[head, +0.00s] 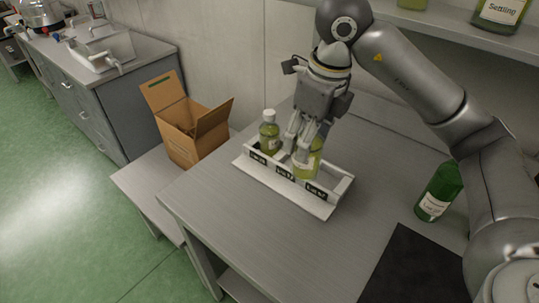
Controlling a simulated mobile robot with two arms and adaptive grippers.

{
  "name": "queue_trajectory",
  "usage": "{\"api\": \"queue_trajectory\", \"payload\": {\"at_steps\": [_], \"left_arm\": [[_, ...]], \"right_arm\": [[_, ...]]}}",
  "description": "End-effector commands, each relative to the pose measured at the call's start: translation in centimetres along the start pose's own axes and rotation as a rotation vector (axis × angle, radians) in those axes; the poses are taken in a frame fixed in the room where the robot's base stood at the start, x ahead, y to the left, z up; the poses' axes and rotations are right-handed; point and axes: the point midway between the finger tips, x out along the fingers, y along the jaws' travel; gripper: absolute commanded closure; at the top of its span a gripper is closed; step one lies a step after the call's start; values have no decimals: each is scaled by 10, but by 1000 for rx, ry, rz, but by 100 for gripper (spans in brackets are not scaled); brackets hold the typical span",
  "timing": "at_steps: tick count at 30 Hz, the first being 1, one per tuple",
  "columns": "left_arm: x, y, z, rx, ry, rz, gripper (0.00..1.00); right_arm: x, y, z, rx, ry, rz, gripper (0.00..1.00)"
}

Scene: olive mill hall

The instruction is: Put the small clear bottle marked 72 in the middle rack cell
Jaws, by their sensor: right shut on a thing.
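A white rack (328,209) with dark labels along its front stands on the grey table. A small clear bottle of yellow-green liquid with a white cap (269,132) stands upright in its left cell. My right gripper (303,151) points down over the rack and is shut on another clear bottle of yellow-green liquid (309,168). The fingers hide its upper part, and its label is too small to read. It is low at the rack, between the middle and right labels; I cannot tell which cell it is in or whether it touches the floor. My left gripper is out of view.
A green labelled bottle (440,190) stands on the table at right, near a black mat (416,268). An open cardboard box (190,128) sits on a lower surface left of the table. A shelf (456,27) with bottles runs above at the back right. The table's front left is clear.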

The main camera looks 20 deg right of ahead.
Motion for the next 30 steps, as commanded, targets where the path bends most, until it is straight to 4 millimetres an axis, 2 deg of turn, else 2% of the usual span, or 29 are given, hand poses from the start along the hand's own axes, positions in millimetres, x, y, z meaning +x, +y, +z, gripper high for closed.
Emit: {"api": "queue_trajectory", "payload": {"at_steps": [1, 6, 14, 18, 21, 30], "left_arm": [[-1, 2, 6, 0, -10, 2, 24], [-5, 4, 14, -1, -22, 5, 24], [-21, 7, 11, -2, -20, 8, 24], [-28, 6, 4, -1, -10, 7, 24], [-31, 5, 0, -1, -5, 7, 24], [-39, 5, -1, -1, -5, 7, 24]], "right_arm": [[1, -4, 2, 5, 0, 1, 84], [18, -27, 20, 10, 2, 6, 84], [46, -73, 52, 9, 3, 2, 84], [78, -89, 60, 8, 4, 2, 84], [92, -98, 65, 5, 3, 1, 84], [115, -108, 70, 4, 4, 2, 84]]}}
